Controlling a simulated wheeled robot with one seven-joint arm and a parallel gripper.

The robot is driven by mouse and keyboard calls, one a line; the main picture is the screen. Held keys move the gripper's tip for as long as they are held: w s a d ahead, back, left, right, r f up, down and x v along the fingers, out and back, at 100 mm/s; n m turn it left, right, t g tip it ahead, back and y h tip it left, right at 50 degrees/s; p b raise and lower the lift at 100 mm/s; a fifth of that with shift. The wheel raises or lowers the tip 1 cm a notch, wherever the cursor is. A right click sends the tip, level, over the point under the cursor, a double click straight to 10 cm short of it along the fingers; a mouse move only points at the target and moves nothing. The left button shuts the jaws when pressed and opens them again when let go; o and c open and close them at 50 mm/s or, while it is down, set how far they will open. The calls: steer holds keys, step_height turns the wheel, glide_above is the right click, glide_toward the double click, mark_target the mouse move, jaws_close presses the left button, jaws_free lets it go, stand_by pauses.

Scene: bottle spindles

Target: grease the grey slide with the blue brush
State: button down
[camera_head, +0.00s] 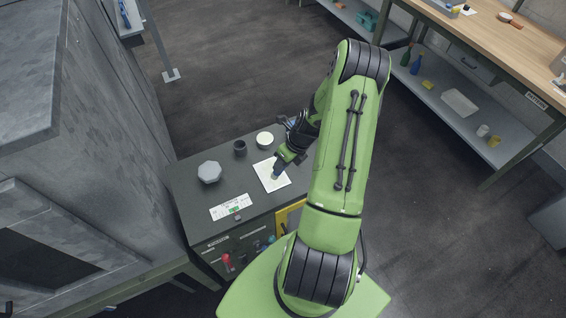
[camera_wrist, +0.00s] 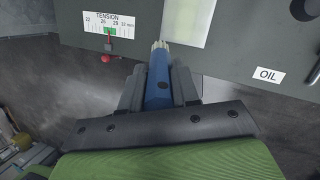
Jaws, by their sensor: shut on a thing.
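My gripper (camera_wrist: 158,90) is shut on the blue brush (camera_wrist: 157,80), whose pale bristles (camera_wrist: 160,46) point away from the wrist. In the head view my gripper (camera_head: 281,167) is low over a pale square plate (camera_head: 267,182) on the dark cabinet top. The blue brush (camera_head: 276,175) shows as a small bit in front of that plate. In the wrist view the bristle tip is at the lower left edge of a pale strip (camera_wrist: 190,20). I cannot tell whether the bristles touch it, or whether this pale surface is the grey slide.
The dark cabinet top (camera_head: 195,215) also carries a grey octagonal piece (camera_head: 209,172), a black cup (camera_head: 240,147), a round white dish (camera_head: 265,139) and a tension scale (camera_head: 232,207). An OIL label (camera_wrist: 268,75) is at right in the wrist view. A large grey machine stands left.

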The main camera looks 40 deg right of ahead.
steer(key=shift+f, duration=0.15)
stand_by(0.3)
steer(key=d+r+b, duration=0.3)
steer(key=b, duration=1.1)
steer(key=f+b, duration=0.4)
steer(key=b, duration=0.1)
steer(key=shift+s+d+f, duration=0.2)
steer(key=shift+s+f, duration=0.15)
steer(key=shift+f, duration=0.05)
steer(key=shift+w+d, duration=0.1)
